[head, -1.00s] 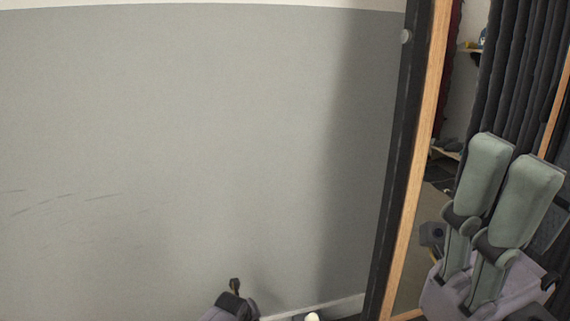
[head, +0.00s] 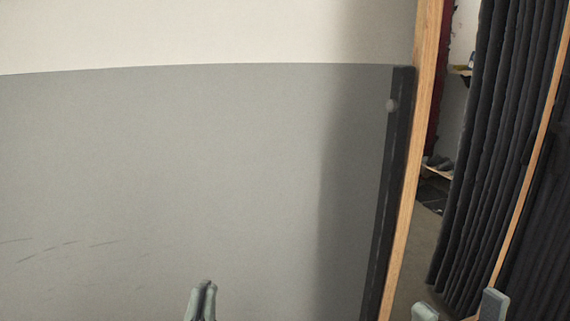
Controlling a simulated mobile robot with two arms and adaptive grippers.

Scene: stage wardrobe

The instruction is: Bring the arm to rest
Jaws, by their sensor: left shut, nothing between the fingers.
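My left gripper (head: 202,302) shows at the bottom edge, left of centre, in front of the grey wall. Its two grey-green fingertips point up and touch each other, with nothing between them. My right gripper (head: 459,306) shows at the bottom right. Only its two fingertips are in view, standing well apart with nothing seen between them. Both arms are below the picture.
A wall, grey below (head: 190,170) and pale above, fills the left and middle. A wooden upright (head: 409,190) with a dark strip (head: 385,210) stands right of it. Behind are dark hanging drapes (head: 485,150) and a small shelf (head: 437,171) with shoes.

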